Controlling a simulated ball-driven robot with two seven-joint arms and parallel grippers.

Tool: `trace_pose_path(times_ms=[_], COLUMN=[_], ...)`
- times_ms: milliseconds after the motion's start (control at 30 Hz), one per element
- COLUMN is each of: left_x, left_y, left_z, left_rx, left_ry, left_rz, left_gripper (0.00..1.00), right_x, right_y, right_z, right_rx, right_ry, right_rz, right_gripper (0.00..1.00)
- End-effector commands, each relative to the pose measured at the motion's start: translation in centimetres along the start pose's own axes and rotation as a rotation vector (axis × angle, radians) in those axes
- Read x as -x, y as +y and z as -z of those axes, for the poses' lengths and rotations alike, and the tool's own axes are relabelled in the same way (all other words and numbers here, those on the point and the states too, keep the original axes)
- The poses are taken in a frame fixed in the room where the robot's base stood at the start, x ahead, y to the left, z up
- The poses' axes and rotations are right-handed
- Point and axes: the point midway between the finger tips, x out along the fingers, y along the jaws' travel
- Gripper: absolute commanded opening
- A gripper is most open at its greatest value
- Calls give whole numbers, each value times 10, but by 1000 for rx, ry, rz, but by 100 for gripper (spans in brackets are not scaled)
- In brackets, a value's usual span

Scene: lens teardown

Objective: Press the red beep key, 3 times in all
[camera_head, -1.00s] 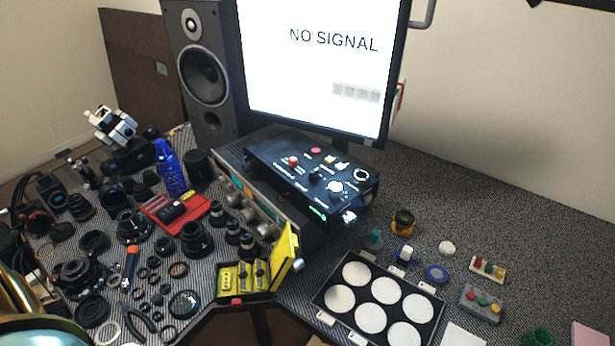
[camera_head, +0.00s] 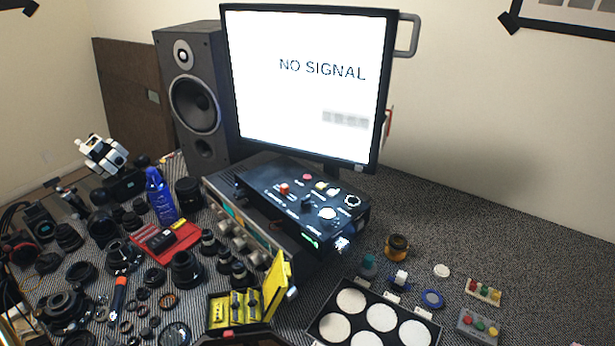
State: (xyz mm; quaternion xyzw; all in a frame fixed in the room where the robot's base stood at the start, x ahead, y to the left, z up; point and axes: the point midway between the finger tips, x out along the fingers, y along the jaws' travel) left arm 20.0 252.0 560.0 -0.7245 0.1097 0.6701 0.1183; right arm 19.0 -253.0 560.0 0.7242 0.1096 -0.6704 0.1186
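A small grey box (camera_head: 478,327) with a red key (camera_head: 467,320), a green key and a yellow key lies at the lower right of the table. A black control panel (camera_head: 300,203) below the monitor also carries red buttons, one at its left (camera_head: 284,188) and one at its back (camera_head: 307,177). No lettering that I can read marks which red key is the beep key. Neither of my grippers can be made out in view.
A cream strip with coloured knobs (camera_head: 483,291) lies behind the grey box. A case of white discs (camera_head: 437,326) is to its left. Lenses and tools crowd the left side. The table behind the amber jar (camera_head: 397,247) is largely clear.

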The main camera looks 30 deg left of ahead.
Motion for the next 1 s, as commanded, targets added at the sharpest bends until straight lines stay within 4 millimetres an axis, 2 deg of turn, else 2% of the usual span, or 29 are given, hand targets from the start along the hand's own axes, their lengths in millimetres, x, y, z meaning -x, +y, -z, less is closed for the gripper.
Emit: trace_pose_path(times_ms=[33, 100, 133, 1000], left_x=[0, 0, 0, 0], left_y=[0, 0, 0, 0], left_z=[0, 0, 0, -1], left_rx=[0, 0, 0, 0], left_ry=[0, 0, 0, -1], left_rz=[0, 0, 0, 0], left_gripper=[25, 6, 0, 0], right_x=[0, 0, 0, 0], right_y=[0, 0, 0, 0], right_z=[0, 0, 0, 0], right_rx=[0, 0, 0, 0], right_ry=[0, 0, 0, 0], right_rz=[0, 0, 0, 0], right_gripper=[0, 0, 0, 0])
